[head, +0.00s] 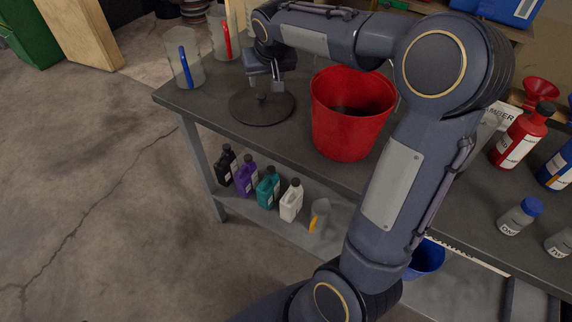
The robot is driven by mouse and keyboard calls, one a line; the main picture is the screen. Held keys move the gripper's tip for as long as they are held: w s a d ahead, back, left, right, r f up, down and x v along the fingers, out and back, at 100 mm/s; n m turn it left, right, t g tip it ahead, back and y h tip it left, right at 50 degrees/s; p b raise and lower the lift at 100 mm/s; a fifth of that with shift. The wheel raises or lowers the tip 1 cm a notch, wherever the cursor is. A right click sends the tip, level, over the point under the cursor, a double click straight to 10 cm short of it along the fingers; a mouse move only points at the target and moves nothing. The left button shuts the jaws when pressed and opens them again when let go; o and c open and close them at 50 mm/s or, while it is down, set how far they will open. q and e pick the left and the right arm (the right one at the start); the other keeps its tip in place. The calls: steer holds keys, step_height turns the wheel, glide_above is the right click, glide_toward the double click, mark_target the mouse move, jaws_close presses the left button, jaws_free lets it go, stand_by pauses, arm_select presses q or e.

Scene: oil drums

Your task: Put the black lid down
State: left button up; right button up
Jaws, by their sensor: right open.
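The black lid (248,108) is a dark round disc lying flat on the grey table (290,142), near its left end. My right gripper (278,88) is right above the lid, with its fingers pointing down at the lid's upper part. It is open. I cannot tell whether the fingertips touch the lid or its handle. My left gripper is out of view.
A red bucket (350,125) stands close to the right of the lid. Clear jugs with a blue handle (183,68) and a red handle (227,42) stand behind left. Bottles (520,135) stand at the right. Several small jugs (268,188) are on the lower shelf.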

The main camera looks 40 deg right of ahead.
steer(key=s+a+f+y, duration=0.1)
steer(key=s+a, duration=0.3)
steer(key=s, duration=0.5)
steer(key=s+a+f+n+y, duration=0.1)
steer(key=s+a, duration=0.4)
steer(key=s, duration=0.5)
steer(key=s+a+f+n+y, duration=0.1)
steer(key=s+a+f+y, duration=0.2)
steer(key=s, duration=0.7)
steer(key=shift+s+a, duration=0.2)
steer(key=shift+a, duration=0.75)
